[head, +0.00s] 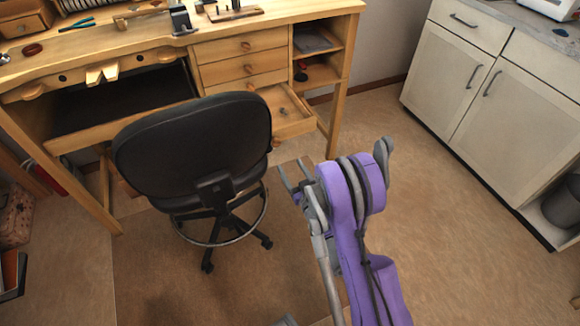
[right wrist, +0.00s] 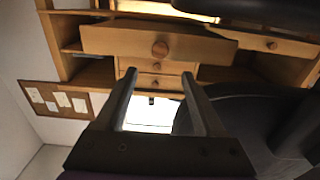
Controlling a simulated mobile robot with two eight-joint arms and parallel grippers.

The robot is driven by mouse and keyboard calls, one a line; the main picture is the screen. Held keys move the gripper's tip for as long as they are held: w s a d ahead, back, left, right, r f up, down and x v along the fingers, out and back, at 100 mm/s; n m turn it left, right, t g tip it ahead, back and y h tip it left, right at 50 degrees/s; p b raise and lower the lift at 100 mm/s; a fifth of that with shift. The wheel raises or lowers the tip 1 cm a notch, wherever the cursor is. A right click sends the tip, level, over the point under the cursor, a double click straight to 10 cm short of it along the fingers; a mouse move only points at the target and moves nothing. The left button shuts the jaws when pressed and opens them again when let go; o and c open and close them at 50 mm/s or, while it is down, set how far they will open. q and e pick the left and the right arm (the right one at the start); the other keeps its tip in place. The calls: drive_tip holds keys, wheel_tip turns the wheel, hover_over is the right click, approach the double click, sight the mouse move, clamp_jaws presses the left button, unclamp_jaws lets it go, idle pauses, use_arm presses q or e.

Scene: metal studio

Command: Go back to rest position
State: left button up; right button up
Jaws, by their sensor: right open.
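My right gripper (head: 291,171) is open and empty, just right of the black chair and below the pulled-out drawer in the head view. In the right wrist view its two fingers (right wrist: 157,84) stand apart with nothing between them. The wooden drawer (head: 296,127) at the bench's right side is open; its front with a round knob also shows in the right wrist view (right wrist: 195,48). The gripper appears apart from the drawer.
The black swivel chair (head: 190,145) stands close to the left of my right gripper. The wooden workbench (head: 345,60) is ahead, with tools on top. White cabinets (head: 440,70) stand at the right. The floor (head: 455,235) between arm and cabinets is clear.

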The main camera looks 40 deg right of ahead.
idle(0.3)
drive_tip(key=s+a+r+g, duration=0.5)
drive_tip(key=a+r+g, duration=0.1)
drive_tip(key=a, duration=0.2)
drive_tip(key=s+a+f+n+g+y, duration=0.15)
drive_tip(key=s+a+g, duration=0.35)
drive_tip(key=s, duration=0.5)
drive_tip(key=s+a+r+n+g+y, duration=0.1)
drive_tip(key=s+a+g+y, duration=0.15)
drive_tip(key=s+a, duration=0.7)
use_arm(q)
wheel_tip(320, 180, up, 24)
drive_tip(key=w+t+p, duration=0.1)
drive_tip(key=p, duration=1.9)
drive_tip(key=shift+w+f, duration=0.25)
use_arm(e)
wheel_tip(320, 180, up, 23)
drive_tip(key=d+t, duration=0.1)
drive_tip(key=shift+d, duration=0.3)
use_arm(q)
drive_tip(key=shift+s, duration=0.15)
use_arm(e)
drive_tip(key=shift+t, duration=0.25)
use_arm(q)
drive_tip(key=shift+f, duration=0.1)
use_arm(e)
drive_tip(key=shift+f, duration=0.1)
